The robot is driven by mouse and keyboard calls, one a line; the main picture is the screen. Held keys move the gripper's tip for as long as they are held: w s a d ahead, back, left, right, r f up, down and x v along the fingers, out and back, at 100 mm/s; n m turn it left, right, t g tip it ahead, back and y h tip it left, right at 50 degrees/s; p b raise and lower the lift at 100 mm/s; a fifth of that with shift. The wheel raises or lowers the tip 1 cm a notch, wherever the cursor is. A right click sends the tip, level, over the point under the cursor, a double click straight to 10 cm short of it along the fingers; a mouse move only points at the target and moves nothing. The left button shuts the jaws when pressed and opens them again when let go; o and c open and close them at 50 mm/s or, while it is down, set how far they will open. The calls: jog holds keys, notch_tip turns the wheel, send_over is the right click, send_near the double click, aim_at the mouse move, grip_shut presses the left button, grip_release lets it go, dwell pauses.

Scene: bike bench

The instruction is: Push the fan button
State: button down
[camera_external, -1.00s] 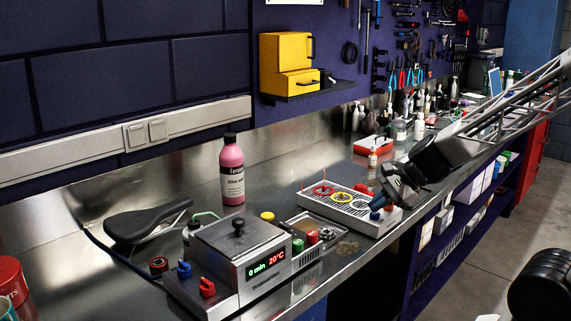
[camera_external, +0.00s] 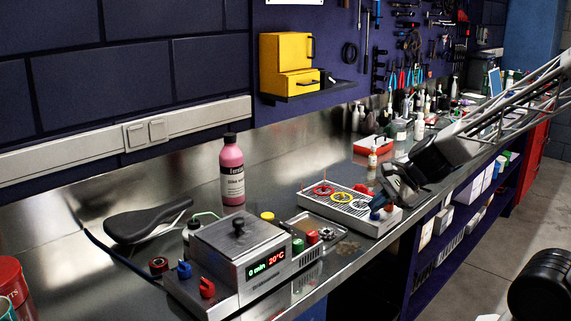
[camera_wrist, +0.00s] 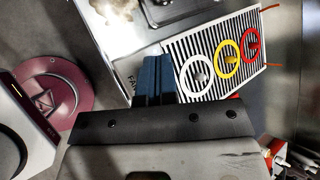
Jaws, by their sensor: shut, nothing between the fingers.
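A white box with a slatted grille top (camera_external: 315,197) stands on the metal bench, with red, yellow and white rings on it. It also shows in the wrist view (camera_wrist: 215,86), where lettering that looks like "FAN" is partly visible beside my fingers. My gripper (camera_external: 376,206) is at the box's near right end, low over its front corner. In the wrist view its blue fingers (camera_wrist: 152,76) are shut together with nothing between them, beside the white ring. The fan button itself is not visible, probably behind my fingers. I cannot tell whether they touch it.
A grey heating unit with a lit display (camera_external: 265,264) and a small metal tray (camera_external: 303,222) stand left of the box. A pink bottle (camera_external: 232,172) and a black saddle (camera_external: 145,222) are farther back. The bench's front edge (camera_external: 349,260) runs close by the box.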

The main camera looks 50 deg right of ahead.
aim_at(376, 215)
jog(key=shift+f, duration=0.1)
jog(key=shift+f, duration=0.3)
dwell(0.3)
jog(key=shift+r, duration=0.5)
dwell(0.4)
jog(key=shift+r, duration=2.9)
